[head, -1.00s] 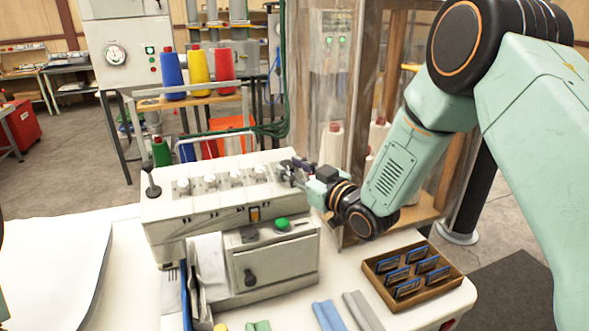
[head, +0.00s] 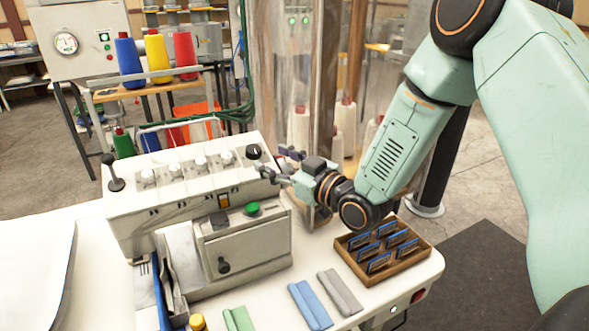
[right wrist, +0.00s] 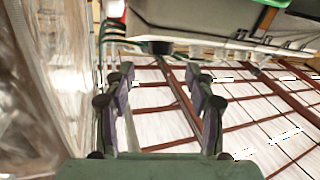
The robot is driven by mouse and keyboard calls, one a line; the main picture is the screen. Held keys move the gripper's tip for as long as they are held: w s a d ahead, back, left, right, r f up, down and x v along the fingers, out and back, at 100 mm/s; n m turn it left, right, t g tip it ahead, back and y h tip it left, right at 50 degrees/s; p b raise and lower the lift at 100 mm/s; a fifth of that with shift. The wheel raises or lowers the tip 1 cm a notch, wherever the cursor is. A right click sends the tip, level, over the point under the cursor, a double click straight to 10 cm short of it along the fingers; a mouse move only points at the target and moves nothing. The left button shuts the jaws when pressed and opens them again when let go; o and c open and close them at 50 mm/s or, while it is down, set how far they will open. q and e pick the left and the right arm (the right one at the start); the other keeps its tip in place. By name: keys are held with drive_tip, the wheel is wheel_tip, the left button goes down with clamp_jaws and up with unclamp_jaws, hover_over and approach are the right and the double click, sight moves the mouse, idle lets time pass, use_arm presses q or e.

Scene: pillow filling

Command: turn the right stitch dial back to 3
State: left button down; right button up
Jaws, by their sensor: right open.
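The stitch machine (head: 190,205) is a white box on the table, with a row of small knobs along its sloped top. The right stitch dial (head: 253,152) is the black knob at the right end of that row. Its number marks are too small to read. My right gripper (head: 277,164) is open and empty, just right of the dial and apart from it. In the right wrist view, its two fingers (right wrist: 160,88) stand spread with nothing between them, and a dark knob (right wrist: 160,47) shows beyond them under the machine's edge. My left gripper is out of view.
A green button (head: 252,209) and a black lever (head: 114,172) are on the machine. A wooden tray (head: 410,262) of blue-edged cards and folded cloths (head: 310,305) lie on the table. A clear-walled cabinet with white spools (head: 300,128) stands behind my right gripper.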

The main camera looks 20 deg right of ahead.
drive_tip(key=v, duration=0.6)
drive_tip(key=shift+s, duration=0.35)
drive_tip(key=shift+s+d+r, duration=0.1)
